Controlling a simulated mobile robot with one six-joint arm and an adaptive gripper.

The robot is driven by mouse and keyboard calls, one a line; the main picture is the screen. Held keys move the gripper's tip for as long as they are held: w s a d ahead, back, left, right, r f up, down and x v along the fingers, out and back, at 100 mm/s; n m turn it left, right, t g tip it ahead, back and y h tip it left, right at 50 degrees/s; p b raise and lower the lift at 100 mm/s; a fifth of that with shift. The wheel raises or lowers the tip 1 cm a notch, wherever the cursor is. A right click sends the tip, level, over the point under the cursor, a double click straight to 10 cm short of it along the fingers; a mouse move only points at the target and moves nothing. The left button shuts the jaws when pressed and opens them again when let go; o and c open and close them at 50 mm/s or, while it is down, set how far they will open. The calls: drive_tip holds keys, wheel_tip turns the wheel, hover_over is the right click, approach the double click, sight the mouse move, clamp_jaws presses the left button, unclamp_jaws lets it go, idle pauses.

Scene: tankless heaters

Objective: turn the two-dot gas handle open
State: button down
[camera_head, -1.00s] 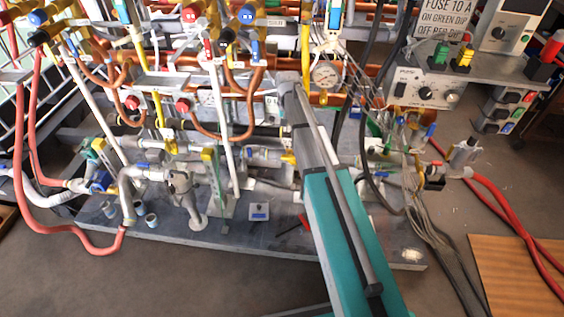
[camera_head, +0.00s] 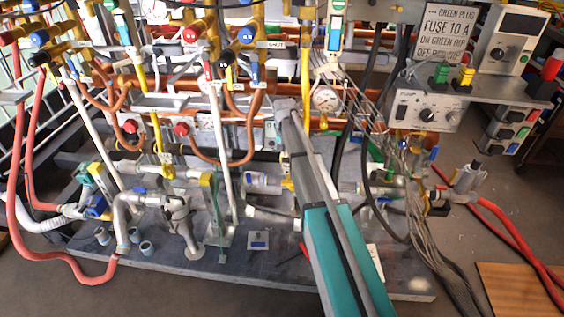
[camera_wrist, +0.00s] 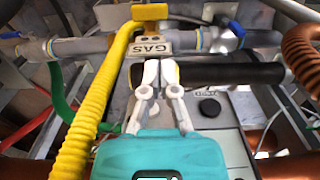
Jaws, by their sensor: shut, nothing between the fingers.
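In the wrist view, a pale plate marked GAS (camera_wrist: 151,46) is just beyond my fingertips. Small dark marks above the lettering look like two dots. A yellow handle-like block (camera_wrist: 150,12) sits above the plate, by a grey pipe. My gripper (camera_wrist: 159,70) is shut and empty, its pale fingertips together just below the plate and close to a black pipe (camera_wrist: 235,75). I cannot tell whether they touch anything. In the head view my arm hides the gripper, and a small yellow part (camera_head: 288,185) shows beside it.
A yellow corrugated hose (camera_wrist: 95,95) runs close left of my gripper. A small blue lever (camera_wrist: 237,30) and a brown corrugated hose (camera_wrist: 302,55) are to the right. In the head view, a pressure gauge (camera_head: 325,98) and hanging cables (camera_head: 430,230) crowd the area right of my arm.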

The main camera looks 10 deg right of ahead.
sight(285, 181)
drive_tip(key=shift+f+b, duration=6.75)
drive_tip(key=shift+f, duration=0.1)
drive_tip(key=shift+a, duration=0.3)
drive_tip(key=shift+d, duration=0.45)
